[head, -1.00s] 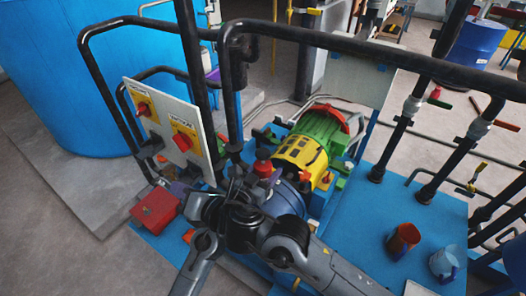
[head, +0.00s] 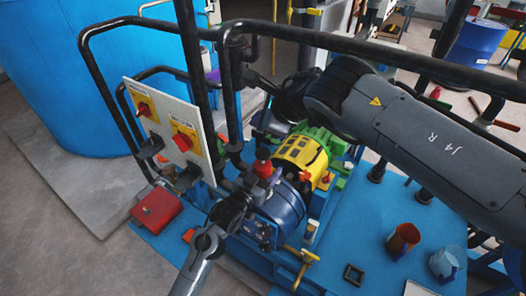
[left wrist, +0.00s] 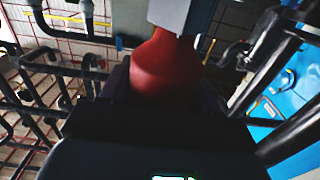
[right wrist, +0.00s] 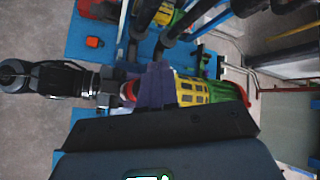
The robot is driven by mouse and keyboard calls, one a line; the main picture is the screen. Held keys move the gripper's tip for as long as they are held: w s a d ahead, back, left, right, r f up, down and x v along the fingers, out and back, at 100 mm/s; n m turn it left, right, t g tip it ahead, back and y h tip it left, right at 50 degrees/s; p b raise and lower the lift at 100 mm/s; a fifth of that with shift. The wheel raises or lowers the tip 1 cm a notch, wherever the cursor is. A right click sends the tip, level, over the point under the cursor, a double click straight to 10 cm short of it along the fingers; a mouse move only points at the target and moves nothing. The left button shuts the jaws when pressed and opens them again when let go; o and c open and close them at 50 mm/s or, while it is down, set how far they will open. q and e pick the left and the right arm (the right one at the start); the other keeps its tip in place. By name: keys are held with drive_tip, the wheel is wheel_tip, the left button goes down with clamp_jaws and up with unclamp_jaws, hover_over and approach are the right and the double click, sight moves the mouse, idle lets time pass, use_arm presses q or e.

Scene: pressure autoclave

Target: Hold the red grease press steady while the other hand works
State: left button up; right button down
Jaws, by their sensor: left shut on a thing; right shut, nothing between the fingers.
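The red grease press (head: 263,165) stands beside the blue pump housing (head: 280,208) in the head view. My left gripper (head: 252,182) reaches it from below and is shut on it. In the left wrist view the red body of the press (left wrist: 165,65) shows between the fingers, partly hidden by them and the dark hand. In the right wrist view my right gripper (right wrist: 155,87) is shut and empty, seen above the pump and motor. In the head view my right arm crosses from the right, and its fingertips are hard to make out.
The yellow and green motor (head: 300,152) lies behind the pump. A panel with red switches (head: 165,130) and black rails stand at left. A red box (head: 156,208), brass valve (head: 300,262), orange cup (head: 402,239) and pale cup (head: 444,264) are around. The blue base between has free room.

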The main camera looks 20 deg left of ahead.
sight(262, 152)
drive_tip(key=shift+w+d+r, duration=0.4)
drive_tip(key=shift+d+r, duration=0.1)
drive_tip(key=shift+r, duration=0.25)
drive_tip(key=shift+f, duration=0.1)
drive_tip(key=shift+f, duration=4.3)
drive_tip(key=shift+f, duration=1.8)
drive_tip(key=shift+r, duration=1.75)
